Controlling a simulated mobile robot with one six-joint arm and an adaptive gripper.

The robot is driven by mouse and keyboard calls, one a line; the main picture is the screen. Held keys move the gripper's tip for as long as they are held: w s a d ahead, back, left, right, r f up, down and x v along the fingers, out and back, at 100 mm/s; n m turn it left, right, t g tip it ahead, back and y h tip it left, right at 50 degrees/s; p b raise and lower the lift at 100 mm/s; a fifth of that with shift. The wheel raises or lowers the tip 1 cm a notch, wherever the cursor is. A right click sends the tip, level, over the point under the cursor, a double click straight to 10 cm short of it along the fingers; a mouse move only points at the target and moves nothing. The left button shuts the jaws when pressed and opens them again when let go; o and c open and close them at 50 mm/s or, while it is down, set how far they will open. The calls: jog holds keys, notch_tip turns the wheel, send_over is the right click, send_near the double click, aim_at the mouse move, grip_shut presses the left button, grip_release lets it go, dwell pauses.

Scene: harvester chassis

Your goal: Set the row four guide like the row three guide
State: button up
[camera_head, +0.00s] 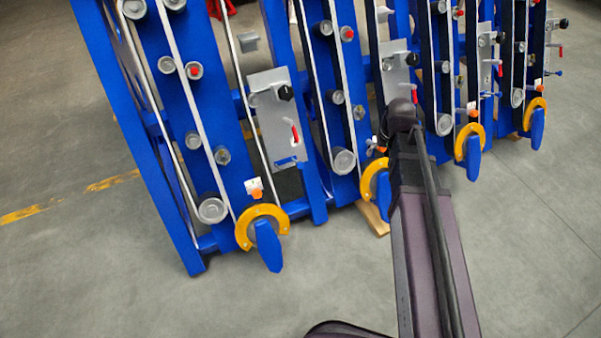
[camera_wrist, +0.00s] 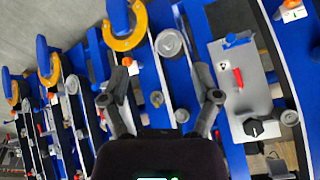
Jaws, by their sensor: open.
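A grey guide plate (camera_wrist: 241,95) fills the right of the wrist view. It has a small mark that looks like a 4, a red lever (camera_wrist: 238,77), a black knob (camera_wrist: 253,127) and a blue piece (camera_wrist: 236,40) at its upper end. What I take to be this plate (camera_head: 270,115) is nearest in the head view. Another plate (camera_head: 396,80), perhaps row three, is partly behind my arm. A farther plate (camera_wrist: 53,118) shows small at the left of the wrist view. My gripper (camera_wrist: 161,84) is open and empty, over the blue rails left of the large plate.
Yellow collars with blue tips (camera_head: 262,235) end the rows; another collar (camera_wrist: 125,25) is close beyond my gripper in the wrist view. Belts and rollers (camera_head: 211,209) line the blue frame. The grey floor (camera_head: 100,260) is clear in front.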

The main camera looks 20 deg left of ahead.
jog(key=w+a+f+n+b, duration=0.2)
jog(key=w+a+f+b, duration=0.2)
jog(key=a+f+b, duration=0.55)
jog(key=n+t+y+b, duration=0.2)
jog(key=n+b, duration=0.1)
jog(key=b, duration=0.3)
send_over(301, 165)
jog(key=s+d, duration=0.4)
notch_tip(301, 165, down, 7)
jog(key=shift+a+r, duration=0.15)
jog(key=shift+a, duration=0.1)
jog(key=shift+w+b, duration=0.15)
jog(key=shift+b, duration=0.2)
jog(key=shift+g, duration=0.3)
jog(key=b+x, duration=1.2)
jog(key=x, duration=0.1)
jog(key=shift+w+a+f, duration=0.1)
jog(key=shift+a+f, duration=0.05)
jog(key=shift+f, duration=0.2)
